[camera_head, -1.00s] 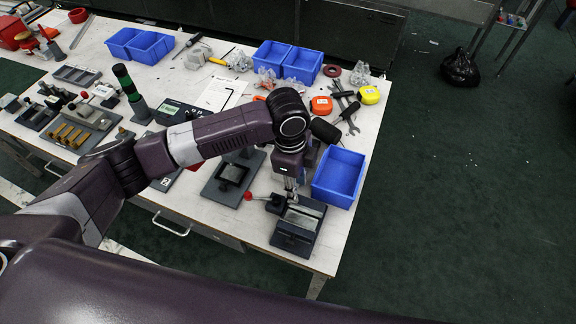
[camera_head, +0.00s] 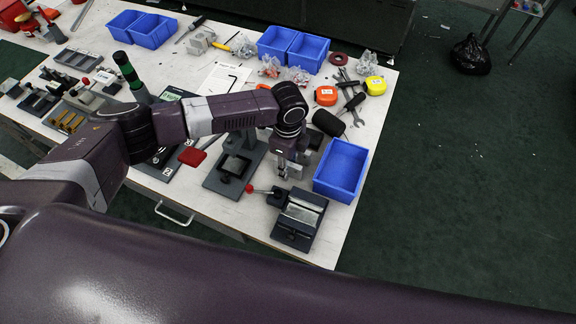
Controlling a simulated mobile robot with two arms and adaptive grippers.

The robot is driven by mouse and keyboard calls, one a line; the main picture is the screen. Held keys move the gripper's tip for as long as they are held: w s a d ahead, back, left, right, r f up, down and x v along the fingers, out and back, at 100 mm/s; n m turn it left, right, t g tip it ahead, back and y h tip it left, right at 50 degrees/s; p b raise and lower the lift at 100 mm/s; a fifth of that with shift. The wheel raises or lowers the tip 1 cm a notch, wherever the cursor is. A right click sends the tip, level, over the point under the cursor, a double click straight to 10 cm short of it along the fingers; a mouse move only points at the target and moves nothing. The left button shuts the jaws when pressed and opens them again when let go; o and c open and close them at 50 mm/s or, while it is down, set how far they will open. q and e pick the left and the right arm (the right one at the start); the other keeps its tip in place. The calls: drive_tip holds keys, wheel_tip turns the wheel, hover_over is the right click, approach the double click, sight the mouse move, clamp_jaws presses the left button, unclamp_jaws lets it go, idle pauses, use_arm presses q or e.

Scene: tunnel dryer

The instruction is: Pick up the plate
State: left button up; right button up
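My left gripper (camera_head: 288,174) points down over the bench, between the press-like stand (camera_head: 236,164) and the small grey vise (camera_head: 300,218). Its fingers look apart, with nothing visible between them. No thing can be told for sure as the plate. A flat red piece (camera_head: 192,156) lies left of the stand, partly behind my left arm. The vise has a flat grey top and a red-knobbed handle. My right gripper is not in view.
A blue bin (camera_head: 341,171) stands close to the right of the gripper. Two more blue bins (camera_head: 292,46) are behind, with tape measures, wrenches and a black-handled tool near. The white bench (camera_head: 358,215) ends at the right, with green floor beyond.

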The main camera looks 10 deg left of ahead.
use_arm(q)
clamp_jaws()
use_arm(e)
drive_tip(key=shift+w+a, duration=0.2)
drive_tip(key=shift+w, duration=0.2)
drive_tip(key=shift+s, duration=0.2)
use_arm(q)
drive_tip(key=shift+r, duration=0.1)
drive_tip(key=shift+r, duration=0.55)
wheel_tip(320, 180, up, 19)
drive_tip(key=b, duration=0.2)
drive_tip(key=shift+b, duration=0.35)
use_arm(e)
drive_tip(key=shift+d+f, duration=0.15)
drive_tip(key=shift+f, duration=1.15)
